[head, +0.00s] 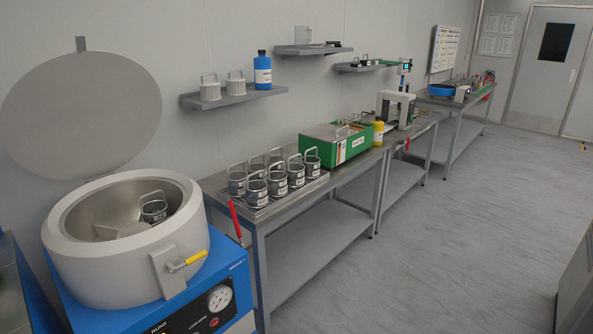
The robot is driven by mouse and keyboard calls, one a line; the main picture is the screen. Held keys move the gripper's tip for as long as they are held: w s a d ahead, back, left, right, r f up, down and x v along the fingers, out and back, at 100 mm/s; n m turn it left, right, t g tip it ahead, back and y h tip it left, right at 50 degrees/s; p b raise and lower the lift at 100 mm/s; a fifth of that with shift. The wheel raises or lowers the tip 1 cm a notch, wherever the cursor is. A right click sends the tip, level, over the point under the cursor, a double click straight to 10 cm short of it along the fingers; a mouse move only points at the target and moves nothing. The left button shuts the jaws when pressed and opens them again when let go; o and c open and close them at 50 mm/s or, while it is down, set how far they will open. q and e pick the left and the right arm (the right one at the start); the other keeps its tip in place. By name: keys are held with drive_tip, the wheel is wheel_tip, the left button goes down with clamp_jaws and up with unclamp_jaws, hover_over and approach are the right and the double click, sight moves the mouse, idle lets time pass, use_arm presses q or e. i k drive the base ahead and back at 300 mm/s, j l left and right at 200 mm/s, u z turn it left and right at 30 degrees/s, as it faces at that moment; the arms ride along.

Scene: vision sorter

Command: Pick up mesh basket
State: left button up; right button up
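Several dark mesh baskets with wire handles stand upright in a tray on the near metal table; a front one (257,193) is close to the table's near edge. Another mesh basket (154,209) sits inside the open round white vessel (75,250) at the lower left. Two white baskets with handles (210,88) stand on the wall shelf. Neither of my grippers is in view.
The vessel's round lid (80,115) stands raised behind it. A green box (345,150) is farther along the near table (300,205). A blue bottle (263,68) stands on the shelf (235,98). The grey floor (440,240) to the right is clear.

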sight(295, 172)
drive_tip(key=i+l+u, duration=0.1)
drive_tip(key=l, duration=0.2)
drive_tip(key=i+l+u, duration=0.1)
drive_tip(key=l, duration=0.25)
drive_tip(key=i+l+u, duration=0.1)
drive_tip(key=i+l, duration=0.15)
drive_tip(key=i+l+u, duration=0.1)
drive_tip(key=l, duration=0.35)
drive_tip(key=i+l+u, duration=0.1)
drive_tip(key=l, duration=0.3)
drive_tip(key=i, duration=0.05)
